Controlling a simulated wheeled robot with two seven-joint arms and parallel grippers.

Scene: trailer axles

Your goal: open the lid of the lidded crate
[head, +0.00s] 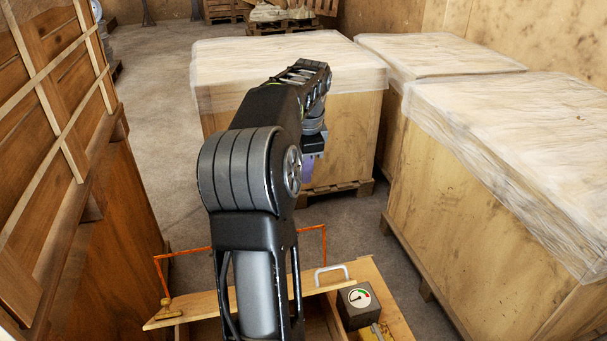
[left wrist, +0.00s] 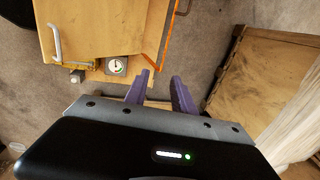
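The lidded crate (head: 396,318) is at the bottom of the head view, partly hidden by my left arm. Its lid (head: 190,311) shows as a narrow pale wooden strip, with a darker recess below it; how far it stands open I cannot tell. A pale handle (head: 332,271) is at the strip's right. In the left wrist view, a wooden panel (left wrist: 110,28) with a handle (left wrist: 55,42) is at upper left. My left gripper (head: 312,168) is beyond the crate. In the left wrist view its purple fingers (left wrist: 161,90) are apart and empty. My right gripper is out of view.
An orange bar frame (head: 240,240) stands at the crate. A gauge box (head: 358,304) sits at its right. Large wrapped wooden crates (head: 290,65) (head: 490,170) stand ahead and right. A wooden wall-like crate (head: 80,190) is at left. Bare floor (head: 150,100) lies between.

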